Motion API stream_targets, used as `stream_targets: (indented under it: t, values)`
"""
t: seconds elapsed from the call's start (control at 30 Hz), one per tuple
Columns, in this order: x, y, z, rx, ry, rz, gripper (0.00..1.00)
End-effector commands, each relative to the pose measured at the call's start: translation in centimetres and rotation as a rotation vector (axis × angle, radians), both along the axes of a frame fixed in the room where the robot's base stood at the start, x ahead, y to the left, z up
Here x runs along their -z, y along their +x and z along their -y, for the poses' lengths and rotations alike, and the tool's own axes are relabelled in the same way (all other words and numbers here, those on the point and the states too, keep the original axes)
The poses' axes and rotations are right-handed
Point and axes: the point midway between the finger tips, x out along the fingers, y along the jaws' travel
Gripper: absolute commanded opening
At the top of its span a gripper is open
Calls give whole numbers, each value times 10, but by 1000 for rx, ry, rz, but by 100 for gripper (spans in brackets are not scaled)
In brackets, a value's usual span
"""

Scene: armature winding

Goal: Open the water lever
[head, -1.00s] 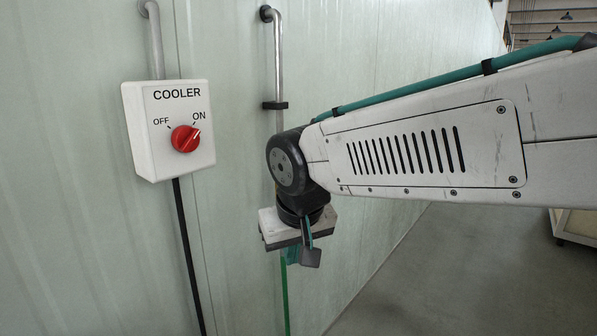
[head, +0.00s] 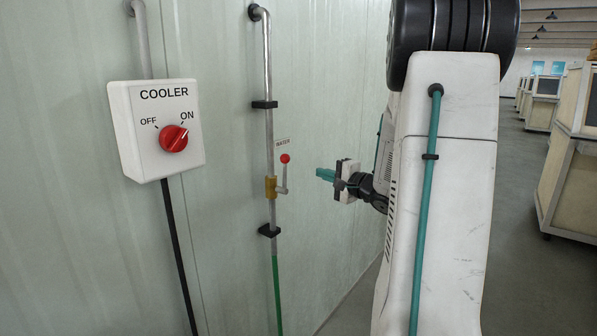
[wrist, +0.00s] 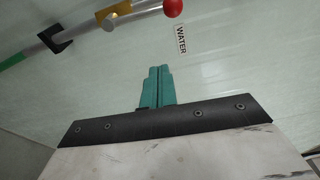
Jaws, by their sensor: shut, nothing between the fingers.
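The water lever (head: 284,174) has a red ball on top and stands upright beside a brass valve (head: 271,188) on a vertical metal pipe. A WATER label (head: 282,143) is on the wall above the ball. My gripper (head: 320,174) is to the right of the lever, apart from it, with its teal fingers pointing left. In the wrist view my gripper (wrist: 158,72) is shut and empty. There the red ball (wrist: 173,7) is cut by the top edge, ahead of the fingertips, and the brass valve (wrist: 117,15) is to its left.
A white COOLER box (head: 157,130) with a red knob (head: 173,138), turned toward ON, is on the wall to the left. A green hose (head: 277,295) runs down below the valve. Pale cabinets (head: 575,150) stand at the right across open floor.

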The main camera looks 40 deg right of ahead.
Motion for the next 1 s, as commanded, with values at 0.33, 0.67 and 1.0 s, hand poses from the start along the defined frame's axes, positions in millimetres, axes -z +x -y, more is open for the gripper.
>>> stream_targets:
  t: [0.33,0.67,1.0]
  values:
    - [0,59,-2,-9,5,4,0]
    - [-2,91,-22,-6,5,4,0]
    - [-2,85,-39,-4,5,3,0]
